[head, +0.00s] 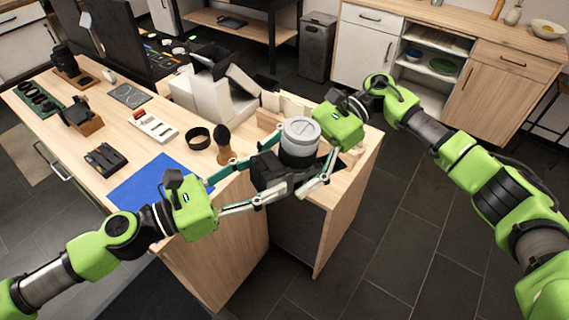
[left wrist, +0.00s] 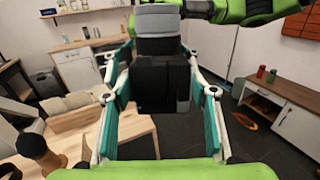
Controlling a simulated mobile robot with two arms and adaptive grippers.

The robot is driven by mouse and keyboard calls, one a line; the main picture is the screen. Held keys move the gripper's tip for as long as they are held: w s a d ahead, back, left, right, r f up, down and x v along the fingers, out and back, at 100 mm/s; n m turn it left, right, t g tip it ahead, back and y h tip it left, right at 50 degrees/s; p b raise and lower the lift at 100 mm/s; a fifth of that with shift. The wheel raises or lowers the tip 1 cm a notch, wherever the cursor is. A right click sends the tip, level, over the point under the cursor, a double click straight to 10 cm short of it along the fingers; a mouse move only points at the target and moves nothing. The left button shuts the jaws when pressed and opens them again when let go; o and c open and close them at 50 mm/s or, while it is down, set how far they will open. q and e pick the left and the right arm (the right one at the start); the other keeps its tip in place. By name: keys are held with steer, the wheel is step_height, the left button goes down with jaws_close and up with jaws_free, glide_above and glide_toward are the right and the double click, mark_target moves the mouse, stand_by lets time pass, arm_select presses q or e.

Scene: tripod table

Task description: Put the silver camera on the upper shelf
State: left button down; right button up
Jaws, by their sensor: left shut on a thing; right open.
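The camera (head: 271,170) has a dark body and a wide silver-grey lens (head: 300,133) pointing upward. My left gripper (head: 266,178) is shut on the dark body and holds it near the right end of the wooden table. In the left wrist view the dark body (left wrist: 163,84) sits between the two fingers, with the grey lens (left wrist: 158,20) beyond. My right gripper (head: 293,165) is open, close around the lens end; whether it touches is unclear. Below is the table's end unit with an open compartment (head: 296,232). I cannot tell which surface is the upper shelf.
The wooden table (head: 190,160) carries a blue mat (head: 150,183), a dark ring (head: 198,138), a brush (head: 223,143) and white boxes (head: 212,95). A cabinet with open shelves (head: 434,62) stands at the back right. The tiled floor right of the table is clear.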

arm_select(q)
steer(key=shift+r, duration=0.2)
arm_select(e)
steer(key=shift+c, duration=0.4)
steer(key=c, duration=1.7)
arm_select(q)
steer(key=c, duration=0.8)
jaws_free()
arm_select(e)
steer(key=shift+r, duration=0.25)
steer(key=shift+c, duration=0.2)
arm_select(q)
steer(key=shift+f, duration=0.1)
